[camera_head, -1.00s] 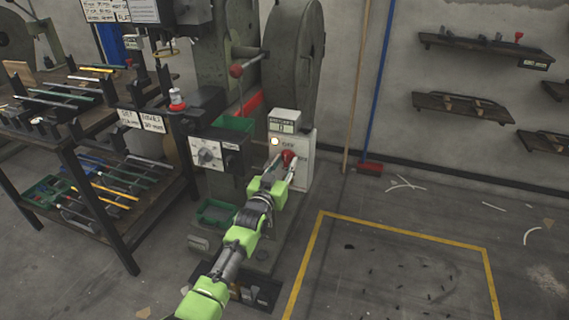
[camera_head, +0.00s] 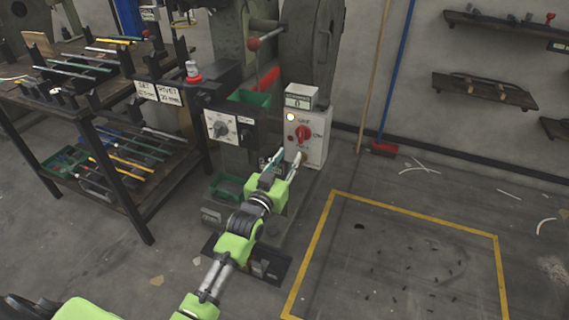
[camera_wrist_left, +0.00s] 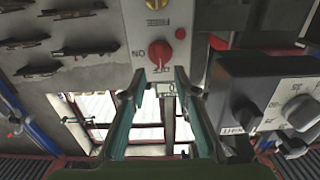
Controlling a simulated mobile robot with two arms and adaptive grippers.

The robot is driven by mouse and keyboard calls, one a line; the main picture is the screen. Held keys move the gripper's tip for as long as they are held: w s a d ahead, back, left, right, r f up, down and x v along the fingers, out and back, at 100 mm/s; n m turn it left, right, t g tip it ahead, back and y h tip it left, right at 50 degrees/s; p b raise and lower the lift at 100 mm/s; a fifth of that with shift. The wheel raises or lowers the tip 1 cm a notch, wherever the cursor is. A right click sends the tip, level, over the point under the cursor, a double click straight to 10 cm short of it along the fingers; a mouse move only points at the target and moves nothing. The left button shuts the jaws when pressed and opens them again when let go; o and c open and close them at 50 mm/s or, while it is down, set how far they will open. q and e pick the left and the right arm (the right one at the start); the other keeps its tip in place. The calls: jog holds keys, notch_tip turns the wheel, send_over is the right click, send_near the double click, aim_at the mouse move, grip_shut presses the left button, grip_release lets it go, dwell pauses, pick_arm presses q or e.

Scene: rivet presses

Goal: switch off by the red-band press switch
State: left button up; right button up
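A lamp (camera_head: 291,117) on the box glows pale. A red strip (camera_head: 268,80) shows on the press. My left gripper (camera_head: 284,158) is just below and left of the knob, apart from it. In the left wrist view the fingers (camera_wrist_left: 160,82) are spread and empty, with the red knob (camera_wrist_left: 160,52) beyond their tips. My right gripper is out of view.
A grey control box (camera_head: 222,127) with dials stands left of the switch box, with green bins (camera_head: 228,187) nearby. A rack of rods (camera_head: 75,70) is at left. A broom (camera_head: 384,148) leans on the wall. A yellow-outlined floor area (camera_head: 415,225) is open at right.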

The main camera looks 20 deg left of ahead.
pick_arm(q)
jog(key=shift+s, duration=1.1)
jog(key=shift+f, duration=0.1)
